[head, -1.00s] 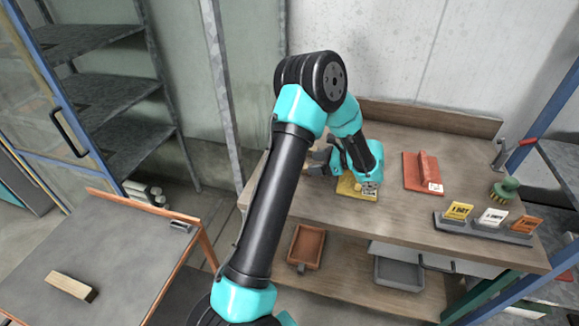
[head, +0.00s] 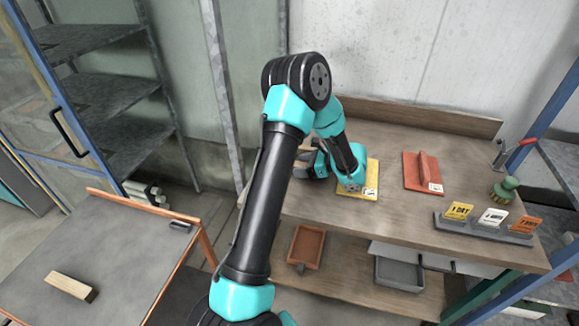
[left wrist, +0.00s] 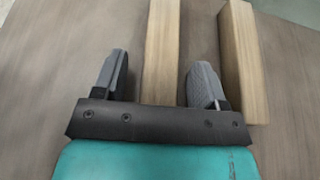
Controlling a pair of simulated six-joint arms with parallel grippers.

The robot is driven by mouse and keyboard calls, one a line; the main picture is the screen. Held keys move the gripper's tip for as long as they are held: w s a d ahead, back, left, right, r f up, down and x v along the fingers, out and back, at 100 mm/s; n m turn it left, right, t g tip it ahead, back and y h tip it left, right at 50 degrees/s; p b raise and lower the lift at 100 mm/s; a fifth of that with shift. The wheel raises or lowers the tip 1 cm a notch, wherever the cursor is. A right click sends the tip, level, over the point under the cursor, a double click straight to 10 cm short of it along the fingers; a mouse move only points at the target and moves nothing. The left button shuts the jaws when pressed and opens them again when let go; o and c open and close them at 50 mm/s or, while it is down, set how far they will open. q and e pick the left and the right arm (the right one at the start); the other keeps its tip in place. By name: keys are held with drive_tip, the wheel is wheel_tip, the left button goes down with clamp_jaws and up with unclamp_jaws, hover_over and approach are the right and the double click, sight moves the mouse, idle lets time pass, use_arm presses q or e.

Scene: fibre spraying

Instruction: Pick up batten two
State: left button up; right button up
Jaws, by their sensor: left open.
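Two pale wooden battens show in the left wrist view. One batten (left wrist: 160,50) runs lengthwise between the spread fingers of my left gripper (left wrist: 158,80), with a gap on either side. The other batten (left wrist: 243,60) lies parallel to it, just right of the right finger. No label shows on either, so I cannot tell which is batten two. The gripper is open, and its dark mount hides the near end of the first batten. In the head view my left gripper (head: 312,163) is over the back left of the bench, where my arm largely hides the battens.
On the wooden bench (head: 400,210), a yellow board (head: 372,180) lies beside my wrist. A red board (head: 421,172) with a handle, a green-knobbed tool (head: 504,190) and a rack of cards (head: 484,228) sit to the right. A wooden block (head: 72,287) lies on the left table.

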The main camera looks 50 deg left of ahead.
use_arm(q)
drive_tip(key=shift+c, duration=0.5)
drive_tip(key=c, duration=0.9)
drive_tip(key=shift+c, duration=0.2)
drive_tip(key=shift+r, duration=0.1)
drive_tip(key=shift+r, duration=0.55)
drive_tip(key=shift+s+d+r, duration=0.2)
drive_tip(key=shift+d+r, duration=0.05)
drive_tip(key=shift+r, duration=0.35)
drive_tip(key=shift+s+d+r, duration=0.2)
drive_tip(key=shift+d+r, duration=0.05)
drive_tip(key=shift+r, duration=0.35)
drive_tip(key=s+d, duration=0.3)
drive_tip(key=s+d+r, duration=0.1)
drive_tip(key=s+d, duration=0.2)
drive_tip(key=d, duration=0.1)
drive_tip(key=s+d, duration=0.3)
drive_tip(key=d, duration=0.1)
drive_tip(key=shift+s+r, duration=0.15)
drive_tip(key=shift+s, duration=0.25)
drive_tip(key=shift+w, duration=0.1)
